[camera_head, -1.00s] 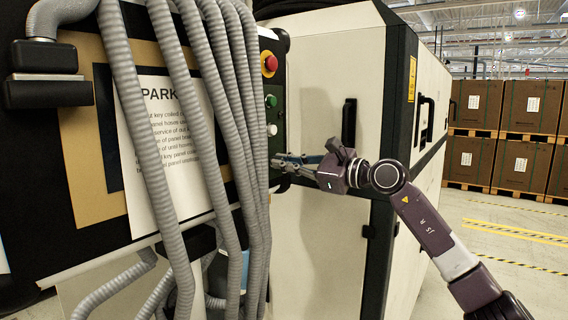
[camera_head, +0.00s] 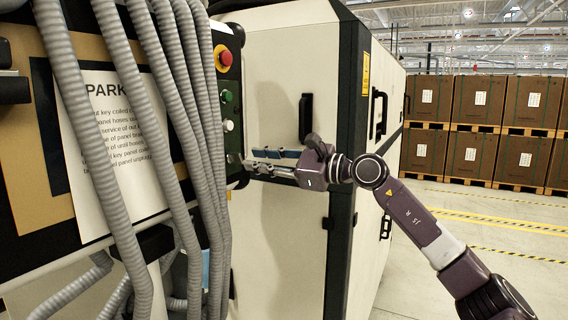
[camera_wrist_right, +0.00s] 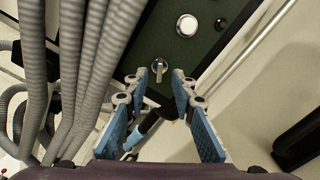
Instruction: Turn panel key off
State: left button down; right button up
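The dark green control panel (camera_head: 228,65) stands behind the hoses at the left of the cabinet. Its silver key switch (camera_wrist_right: 160,69) shows in the right wrist view, below a white button (camera_wrist_right: 187,25), with its tab pointing down. My right gripper (camera_wrist_right: 160,82) is open, its blue-padded fingers spread to either side of the key switch. The tips look close to the panel, but I cannot tell whether they touch the key. In the head view my right gripper (camera_head: 246,166) reaches the panel's lower end from the right, and the key is mostly hidden there. My left gripper is not in view.
Grey corrugated hoses (camera_head: 165,95) hang close to the panel's left, before a paper notice (camera_head: 115,150). A red button (camera_head: 225,57), green button (camera_head: 226,96) and white button (camera_head: 228,126) sit above. The cabinet door has a black handle (camera_head: 305,117). Stacked boxes (camera_head: 475,100) stand far right.

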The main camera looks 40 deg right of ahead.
jog(key=v, duration=0.7)
dwell(0.5)
dwell(0.5)
